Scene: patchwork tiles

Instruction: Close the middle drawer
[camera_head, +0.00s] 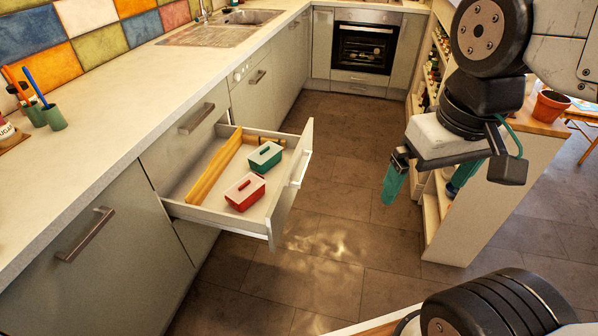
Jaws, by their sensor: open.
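The middle drawer (279,196) is pulled far out of the cabinet under the counter, below a shut drawer front (181,137). Its white front panel faces right and carries a bar handle (300,170). Inside it lie a red lidded box (245,192), a green lidded box (265,156) and a wooden divider (214,168). My gripper (421,194) is at the right, clear of the drawer front and touching nothing. Its teal fingers are spread wide apart with nothing between them. The drawer's inner back end is hidden under the counter.
The counter (128,113) runs along the left, with a sink (212,35) toward the back. An oven (363,47) stands at the far end. A shelf unit (480,205) stands right, behind my gripper. The tiled floor (335,225) between drawer and shelf is clear.

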